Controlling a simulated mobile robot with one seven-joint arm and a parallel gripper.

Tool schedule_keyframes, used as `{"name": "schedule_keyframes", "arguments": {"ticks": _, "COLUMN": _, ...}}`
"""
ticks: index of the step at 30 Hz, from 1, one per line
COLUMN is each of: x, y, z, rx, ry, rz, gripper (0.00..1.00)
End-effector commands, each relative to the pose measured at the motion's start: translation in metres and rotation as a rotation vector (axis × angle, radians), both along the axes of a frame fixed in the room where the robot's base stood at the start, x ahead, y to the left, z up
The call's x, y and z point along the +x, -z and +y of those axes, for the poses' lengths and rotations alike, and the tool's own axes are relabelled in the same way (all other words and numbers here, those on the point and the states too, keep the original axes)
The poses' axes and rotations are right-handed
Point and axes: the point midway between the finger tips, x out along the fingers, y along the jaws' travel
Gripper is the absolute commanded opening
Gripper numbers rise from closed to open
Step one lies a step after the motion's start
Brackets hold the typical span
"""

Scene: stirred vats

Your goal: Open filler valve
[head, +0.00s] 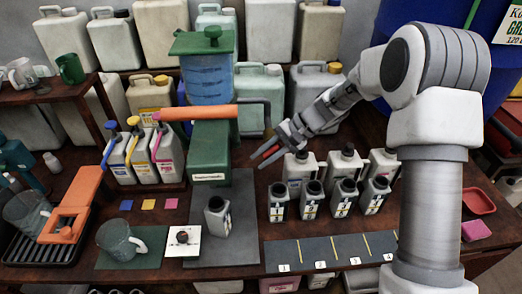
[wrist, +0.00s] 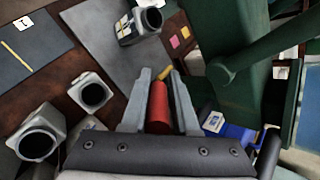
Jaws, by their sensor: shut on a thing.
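The green filler (head: 208,150) stands mid-table below an orange bar (head: 195,114). A black bent rod (head: 269,108) reaches out on its right and down toward my gripper (head: 268,151). In the wrist view, my gripper (wrist: 158,78) is shut on a red cylindrical handle (wrist: 158,105), which lies lengthwise between the fingers. The head view shows only small red bits of it at the fingers. Whether the handle joins the black rod is not clear. A grey open-necked bottle (head: 217,217) stands upright on the mat in front of the filler; it also shows in the wrist view (wrist: 140,24).
Several open grey bottles (head: 344,197) stand close together right of the filler. A numbered dark strip (head: 330,252) lies before them. A glass jug (head: 121,241) and jerrycans with coloured pumps (head: 141,155) stand left. A blue vat (head: 208,78) stands behind.

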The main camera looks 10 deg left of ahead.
Motion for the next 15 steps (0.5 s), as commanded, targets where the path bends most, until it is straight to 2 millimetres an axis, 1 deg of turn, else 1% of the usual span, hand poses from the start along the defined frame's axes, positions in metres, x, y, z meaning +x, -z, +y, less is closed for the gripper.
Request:
{"name": "schedule_keyframes", "arguments": {"ticks": 2, "x": -0.001, "y": -0.002, "z": -0.002, "rx": -0.073, "ry": -0.001, "rz": -0.016, "gripper": 0.00}}
{"name": "schedule_keyframes", "arguments": {"ticks": 15, "x": 0.002, "y": 0.005, "z": -0.012, "rx": -0.467, "ry": -0.003, "rz": -0.119, "gripper": 0.00}}
